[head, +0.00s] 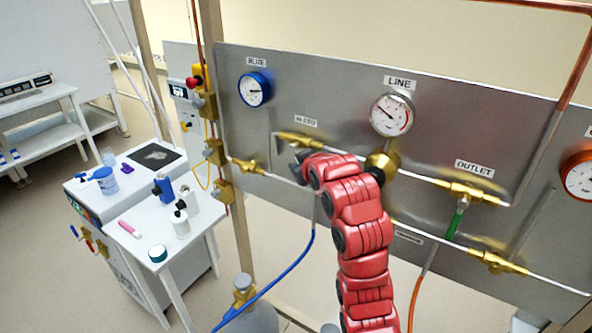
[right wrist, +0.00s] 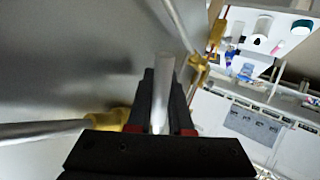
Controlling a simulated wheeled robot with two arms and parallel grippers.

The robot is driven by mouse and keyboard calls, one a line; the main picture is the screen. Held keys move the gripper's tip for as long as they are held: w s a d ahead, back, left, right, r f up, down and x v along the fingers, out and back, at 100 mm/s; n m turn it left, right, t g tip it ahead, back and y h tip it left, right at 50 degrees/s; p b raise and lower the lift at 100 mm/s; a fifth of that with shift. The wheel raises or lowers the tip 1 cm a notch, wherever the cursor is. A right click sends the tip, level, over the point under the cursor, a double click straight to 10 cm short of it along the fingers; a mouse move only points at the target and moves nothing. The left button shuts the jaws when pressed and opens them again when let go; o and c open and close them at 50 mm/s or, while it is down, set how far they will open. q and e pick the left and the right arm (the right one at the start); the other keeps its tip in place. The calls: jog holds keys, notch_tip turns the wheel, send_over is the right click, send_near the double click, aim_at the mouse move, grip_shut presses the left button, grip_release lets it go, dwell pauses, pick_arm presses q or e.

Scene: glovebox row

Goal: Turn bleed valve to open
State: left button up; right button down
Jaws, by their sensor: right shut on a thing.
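The metal panel (head: 235,120) carries a brass valve fitting (head: 290,137) under a small label (head: 305,121) that is hard to read, perhaps the bleed valve. My right gripper (head: 299,157) is at the panel just below this fitting, its tips partly hidden by my red arm. In the right wrist view my right gripper (right wrist: 162,85) is shut on a pale grey bar-like handle (right wrist: 161,95) standing between its dark fingers. A brass fitting (right wrist: 108,119) with a grey pipe lies close to the left of the fingers. The handle's turn angle is hard to judge. My left gripper is out of view.
The panel has a blue gauge (head: 254,89), the LINE gauge (head: 392,114) and an outlet fitting (head: 468,191). A blue hose (head: 285,274) hangs below my right gripper. A white table (head: 140,240) with small bottles stands at left.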

dwell(0.5)
jog(key=c, duration=1.1)
grip_release()
